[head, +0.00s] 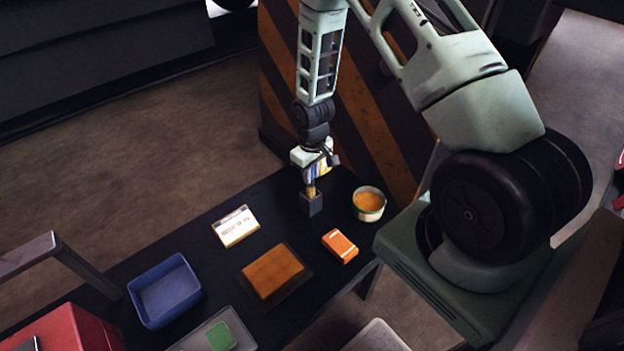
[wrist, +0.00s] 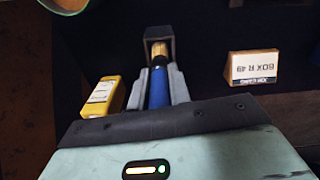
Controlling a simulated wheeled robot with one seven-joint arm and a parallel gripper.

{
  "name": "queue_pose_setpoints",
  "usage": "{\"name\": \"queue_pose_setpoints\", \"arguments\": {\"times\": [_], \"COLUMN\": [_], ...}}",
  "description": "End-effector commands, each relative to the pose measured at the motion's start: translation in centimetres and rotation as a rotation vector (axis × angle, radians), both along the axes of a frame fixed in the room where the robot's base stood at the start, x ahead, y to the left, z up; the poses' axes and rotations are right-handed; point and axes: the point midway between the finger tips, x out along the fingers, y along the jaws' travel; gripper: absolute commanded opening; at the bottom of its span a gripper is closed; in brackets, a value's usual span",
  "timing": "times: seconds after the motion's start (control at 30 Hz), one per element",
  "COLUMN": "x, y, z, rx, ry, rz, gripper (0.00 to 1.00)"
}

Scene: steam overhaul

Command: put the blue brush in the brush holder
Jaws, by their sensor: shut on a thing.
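The blue brush (wrist: 158,88) is between the two fingers of my gripper (wrist: 160,80), which is shut on it. Its blue part lies between the fingers and its tan end points away from me. The brush holder (head: 312,205) is a small dark square box on the dark table, and it also shows in the wrist view (wrist: 158,43). In the head view my gripper (head: 312,180) is right above the holder, with the brush pointing down. The tan end is at the holder's mouth and seems to reach inside; how deep is hidden.
A yellow box (wrist: 101,97) stands close beside the gripper. A round tub with orange contents (head: 369,203) is right of the holder. A white labelled box (head: 236,226), an orange box (head: 340,246), an orange-brown block (head: 273,271) and a blue bin (head: 166,291) are nearer.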

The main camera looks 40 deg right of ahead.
Motion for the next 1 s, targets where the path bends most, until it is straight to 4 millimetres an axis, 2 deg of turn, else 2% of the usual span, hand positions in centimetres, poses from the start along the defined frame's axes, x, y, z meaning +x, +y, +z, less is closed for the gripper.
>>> {"name": "queue_pose_setpoints", "arguments": {"times": [0.2, 0.63, 0.67, 0.7, 0.73, 1.0], "x": [-0.1, -0.1, -0.1, -0.1, -0.1, -0.1], "y": [0.0, 0.0, 0.0, 0.0, 0.0, 0.0], "z": [-2.7, -3.5, -3.4, -3.3, -3.3, -3.2], "rx": [0.0, 0.0, 0.0, 0.0, 0.0, 0.0], "ry": [0.004, 0.002, 0.002, 0.002, 0.002, 0.002], "rz": [0.0, -0.001, -0.001, -0.001, -0.001, -0.001], "gripper": [0.0, 0.0, 0.25, 0.36, 0.41, 0.41]}}
